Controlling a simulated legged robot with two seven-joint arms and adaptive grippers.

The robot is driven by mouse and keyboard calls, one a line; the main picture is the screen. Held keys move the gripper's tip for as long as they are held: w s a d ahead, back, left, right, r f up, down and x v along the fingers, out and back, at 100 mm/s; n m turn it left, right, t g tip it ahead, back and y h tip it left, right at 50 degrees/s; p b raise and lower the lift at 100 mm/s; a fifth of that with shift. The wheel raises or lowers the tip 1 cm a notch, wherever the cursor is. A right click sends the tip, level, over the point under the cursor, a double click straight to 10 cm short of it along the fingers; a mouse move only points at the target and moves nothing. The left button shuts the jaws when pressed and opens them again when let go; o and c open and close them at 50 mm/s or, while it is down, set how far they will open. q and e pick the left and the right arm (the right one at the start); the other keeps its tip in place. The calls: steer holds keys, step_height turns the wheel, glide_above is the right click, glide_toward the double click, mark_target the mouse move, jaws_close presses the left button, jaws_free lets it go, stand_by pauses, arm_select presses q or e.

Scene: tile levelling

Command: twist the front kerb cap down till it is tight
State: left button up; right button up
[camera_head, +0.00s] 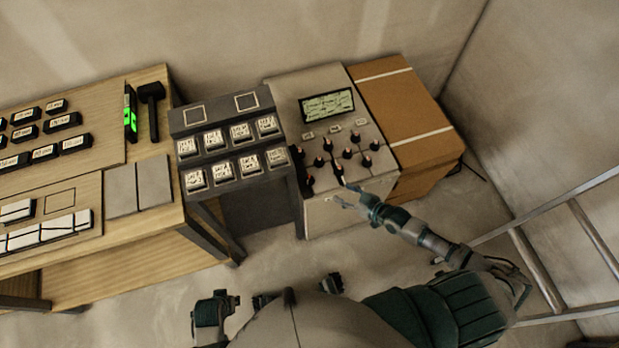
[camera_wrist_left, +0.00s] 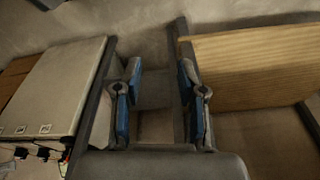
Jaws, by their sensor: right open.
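Several small black caps with orange marks stand on the sloping top of a pale grey bench unit (camera_head: 362,190) in the head view. One cap (camera_head: 338,171) stands near its front edge, close to my right gripper. I cannot tell by its look which one is the front kerb cap, nor how tight any cap is. My right gripper (camera_head: 344,194) is open and empty, just in front of the unit's front edge, apart from the caps. My left gripper (camera_wrist_left: 161,100) is open and empty in the left wrist view, with its two blue-padded fingers wide apart over the floor.
A dark stand (camera_head: 228,135) with labelled pale blocks adjoins the unit on the left. A wooden table (camera_head: 110,270) holds black labelled blocks, tiles, a mallet (camera_head: 152,108) and a green level (camera_head: 130,112). A cardboard box (camera_head: 405,112) stands at right. A metal ladder-like frame (camera_head: 535,270) is near my right arm.

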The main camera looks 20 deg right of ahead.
steer(key=s, duration=0.1)
arm_select(q)
step_height(320, 180, up, 5)
steer(key=b, duration=0.2)
arm_select(e)
glide_toward(311, 178)
steer(key=f, duration=0.1)
steer(key=b+x, duration=0.2)
steer(key=x, duration=0.7)
steer(key=shift+w+a+f, duration=0.1)
steer(key=shift+w+a, duration=0.15)
steer(key=shift+w, duration=0.1)
steer(key=shift+w+a+b, duration=0.25)
steer(key=shift+w+b, duration=0.05)
arm_select(q)
steer(key=w+d+r+t+h, duration=0.1)
steer(key=w+d+r+t, duration=0.1)
steer(key=w+t, duration=0.4)
steer(key=w+d, duration=0.1)
steer(key=w, duration=0.2)
steer(key=shift+w+r+h, duration=0.2)
steer(key=shift+w+h, duration=0.05)
steer(key=shift+h, duration=0.05)
arm_select(e)
steer(key=shift+d+y, duration=0.1)
steer(key=shift+y, duration=0.2)
